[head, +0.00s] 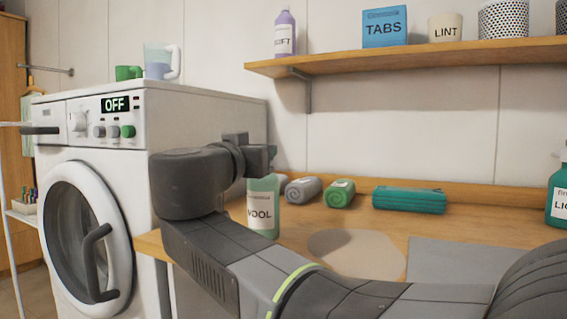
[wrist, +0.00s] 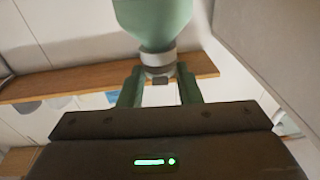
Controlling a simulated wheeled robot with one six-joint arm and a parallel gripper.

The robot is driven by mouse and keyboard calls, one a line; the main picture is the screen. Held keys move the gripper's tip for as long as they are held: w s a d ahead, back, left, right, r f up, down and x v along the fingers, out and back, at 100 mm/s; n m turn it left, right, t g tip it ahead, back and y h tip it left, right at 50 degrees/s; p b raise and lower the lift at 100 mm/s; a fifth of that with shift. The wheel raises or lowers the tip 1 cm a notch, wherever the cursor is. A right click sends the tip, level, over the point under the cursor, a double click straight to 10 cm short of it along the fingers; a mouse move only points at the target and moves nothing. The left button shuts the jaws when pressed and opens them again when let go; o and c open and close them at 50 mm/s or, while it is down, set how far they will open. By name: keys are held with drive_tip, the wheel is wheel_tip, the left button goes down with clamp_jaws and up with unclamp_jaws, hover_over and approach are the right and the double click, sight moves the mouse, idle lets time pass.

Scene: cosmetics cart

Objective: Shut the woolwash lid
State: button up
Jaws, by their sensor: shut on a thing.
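The woolwash bottle (head: 263,210) is pale green with a white label reading "WOOL". It stands upright on the wooden counter, left of its middle. My gripper (wrist: 160,76) is at the bottle's top, its two fingers on either side of the small grey lid (wrist: 158,71) and shut on it. In the wrist view the bottle's green body (wrist: 153,22) hangs from the top of the picture, with a pale collar at its neck. In the head view my wrist hides the bottle's top, so I cannot tell how the lid sits there.
A white washing machine (head: 205,110) stands close on the left. A shelf (head: 420,58) runs above. A grey mat (head: 465,262) lies at right.

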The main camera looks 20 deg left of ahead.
drive_tip(key=shift+f+t, duration=0.4)
drive_tip(key=shift+t, duration=0.2)
drive_tip(key=o, duration=1)
drive_tip(key=shift+a, duration=0.1)
drive_tip(key=shift+s, duration=0.2)
drive_tip(key=s+f+p, duration=0.1)
drive_tip(key=s+f, duration=0.2)
drive_tip(key=s, duration=1)
drive_tip(key=shift+p, duration=0.35)
drive_tip(key=shift+s, duration=0.1)
